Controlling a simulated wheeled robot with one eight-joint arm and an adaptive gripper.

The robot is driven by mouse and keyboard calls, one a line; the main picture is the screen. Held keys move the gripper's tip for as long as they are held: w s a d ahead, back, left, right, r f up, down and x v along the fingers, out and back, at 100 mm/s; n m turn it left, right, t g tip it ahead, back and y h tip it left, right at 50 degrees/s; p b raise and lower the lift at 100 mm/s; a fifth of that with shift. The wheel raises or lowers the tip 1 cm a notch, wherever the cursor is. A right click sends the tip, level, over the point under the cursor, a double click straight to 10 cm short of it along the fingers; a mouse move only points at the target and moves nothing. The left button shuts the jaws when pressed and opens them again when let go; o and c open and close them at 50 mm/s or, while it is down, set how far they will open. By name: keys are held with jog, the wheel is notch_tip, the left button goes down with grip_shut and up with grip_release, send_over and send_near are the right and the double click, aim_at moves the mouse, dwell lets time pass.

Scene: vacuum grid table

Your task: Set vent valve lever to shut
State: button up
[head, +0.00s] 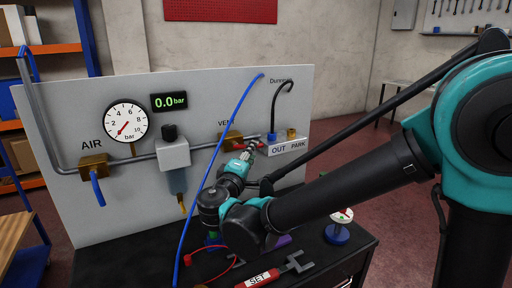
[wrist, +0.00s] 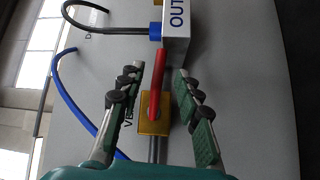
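The vent valve is a brass block (head: 231,141) on the panel below the VENT label; it also shows in the wrist view (wrist: 147,124). Its red lever (wrist: 160,75) runs from the block toward the OUT block, in line with the pipe. In the head view the lever is mostly hidden by my gripper (head: 250,148). In the wrist view my gripper (wrist: 158,73) is open, with one finger on each side of the lever and visible gaps to both. The lever is not gripped.
The white OUT/PARK block (head: 286,147) is close to the fingertips. A blue hose (head: 215,150) crosses the panel beside my wrist. The gauge (head: 126,120), a 0.0 bar display (head: 169,102) and a blue-handled AIR valve (head: 94,166) are at left. A red SET tag (head: 258,279) lies on the table.

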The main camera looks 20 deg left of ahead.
jog(key=shift+w+a+r, duration=0.1)
jog(key=shift+w, duration=1.2)
jog(key=shift+w+a+r, duration=0.1)
jog(key=shift+w, duration=1.15)
jog(key=shift+c, duration=0.5)
grip_shut()
